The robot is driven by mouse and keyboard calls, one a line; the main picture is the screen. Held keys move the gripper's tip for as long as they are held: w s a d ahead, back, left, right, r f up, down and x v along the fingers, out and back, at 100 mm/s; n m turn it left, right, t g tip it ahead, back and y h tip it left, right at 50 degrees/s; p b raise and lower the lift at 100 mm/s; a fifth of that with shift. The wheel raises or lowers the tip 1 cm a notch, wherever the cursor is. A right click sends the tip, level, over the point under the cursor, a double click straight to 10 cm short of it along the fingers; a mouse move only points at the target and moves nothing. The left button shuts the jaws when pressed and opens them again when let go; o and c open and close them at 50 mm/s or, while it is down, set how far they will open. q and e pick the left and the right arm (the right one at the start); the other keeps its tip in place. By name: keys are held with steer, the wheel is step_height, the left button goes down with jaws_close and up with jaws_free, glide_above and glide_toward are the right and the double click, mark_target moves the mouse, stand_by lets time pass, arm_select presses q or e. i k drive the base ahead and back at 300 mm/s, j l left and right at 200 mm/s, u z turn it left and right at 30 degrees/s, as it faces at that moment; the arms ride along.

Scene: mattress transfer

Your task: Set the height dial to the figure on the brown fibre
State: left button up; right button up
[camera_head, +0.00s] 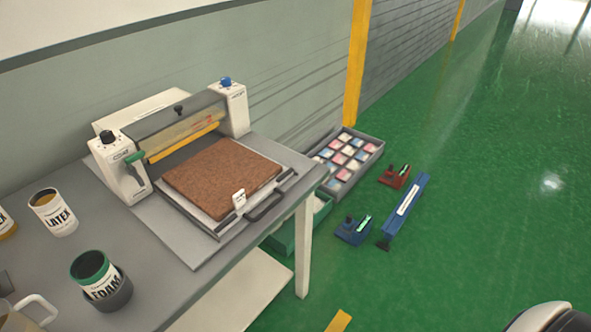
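The brown fibre (222,178) is a flat square slab lying on the pull-out tray (190,222) of a white and grey press (178,123) on the table. A small white tag (239,199) with dark marks stands at its front right edge; its figure is too small to read. The press has a black knob (107,137) on its left housing and a blue knob (226,82) on its right housing. I cannot tell which is the height dial, nor read any setting. Neither of my grippers is in view.
A LATEX can (54,213), a FOAM can (95,275) and a white jug (28,314) stand on the grey table (180,285). On the green floor are a grey crate of coloured pieces (368,164), red and blue tools (395,176) and a long blue bar (405,208).

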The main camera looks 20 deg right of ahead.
mark_target(225, 82)
steer(key=i+l, duration=0.1)
steer(key=l, duration=0.3)
steer(key=i+l, duration=0.15)
steer(key=l, duration=0.2)
steer(key=i+l, duration=0.1)
steer(key=l, duration=0.3)
steer(key=i+l+z, duration=0.1)
steer(key=l, duration=0.25)
steer(key=i+l, duration=0.2)
steer(key=l, duration=0.2)
steer(key=i+l, duration=0.1)
steer(key=l, duration=0.25)
steer(key=i+l, duration=0.15)
steer(key=l, duration=0.25)
steer(key=i+l, duration=0.15)
steer(key=l, duration=0.2)
steer(key=z, duration=0.05)
